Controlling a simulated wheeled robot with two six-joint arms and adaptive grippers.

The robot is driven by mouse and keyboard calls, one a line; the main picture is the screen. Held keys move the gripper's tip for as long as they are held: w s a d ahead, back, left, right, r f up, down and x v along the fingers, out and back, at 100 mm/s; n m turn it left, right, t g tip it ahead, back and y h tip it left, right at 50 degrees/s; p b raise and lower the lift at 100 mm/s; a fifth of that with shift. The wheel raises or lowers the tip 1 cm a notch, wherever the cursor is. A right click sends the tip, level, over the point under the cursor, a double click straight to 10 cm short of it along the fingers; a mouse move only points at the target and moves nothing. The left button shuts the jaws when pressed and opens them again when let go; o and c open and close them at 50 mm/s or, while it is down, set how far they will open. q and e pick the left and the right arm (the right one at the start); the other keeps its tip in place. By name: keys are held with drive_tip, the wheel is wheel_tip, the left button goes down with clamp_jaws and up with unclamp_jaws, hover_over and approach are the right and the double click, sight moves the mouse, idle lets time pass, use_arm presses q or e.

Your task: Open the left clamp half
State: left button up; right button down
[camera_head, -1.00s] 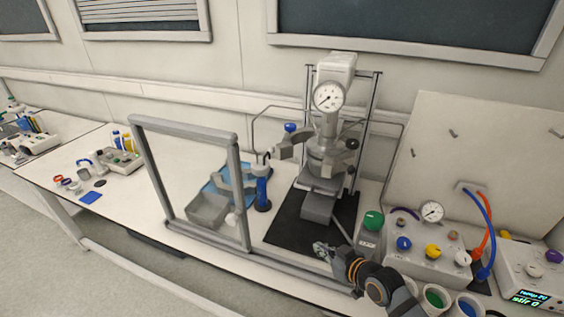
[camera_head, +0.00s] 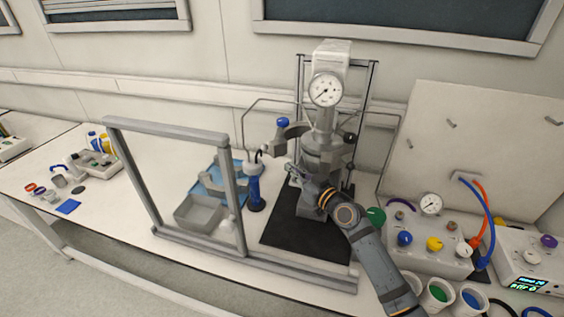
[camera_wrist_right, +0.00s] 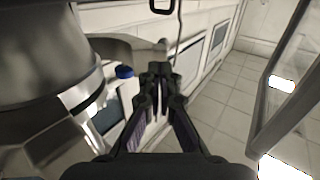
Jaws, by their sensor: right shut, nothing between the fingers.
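The pressure reactor (camera_head: 325,140) stands on a black mat with a gauge (camera_head: 325,89) near its top. The left clamp half (camera_head: 289,134) is a grey curved piece with a blue knob (camera_head: 282,122). It sticks out to the left of the vessel. In the right wrist view, the clamp half (camera_wrist_right: 128,48) spans from the reactor body above the fingertips, with its blue knob (camera_wrist_right: 124,72) just left of them. My right gripper (camera_head: 293,171) is shut and empty, low in front of the reactor's left side. It also shows in the wrist view (camera_wrist_right: 160,70). My left gripper is out of view.
A grey-framed clear shield (camera_head: 236,190) stands at the left front. A blue cylinder (camera_head: 254,190) and a grey bin (camera_head: 197,212) are beside it. A control box (camera_head: 428,250) with knobs and a gauge is at right, with cups in front.

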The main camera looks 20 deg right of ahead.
sight(277, 157)
drive_tip(key=x, duration=0.2)
drive_tip(key=p+x, duration=0.1)
drive_tip(key=shift+w+a+r, duration=0.15)
drive_tip(key=shift+w+r, duration=0.1)
drive_tip(key=shift+r, duration=0.05)
drive_tip(key=shift+w+a+f, duration=0.2)
drive_tip(key=shift+w+f, duration=0.05)
drive_tip(key=shift+w, duration=0.35)
drive_tip(key=shift+r, duration=0.1)
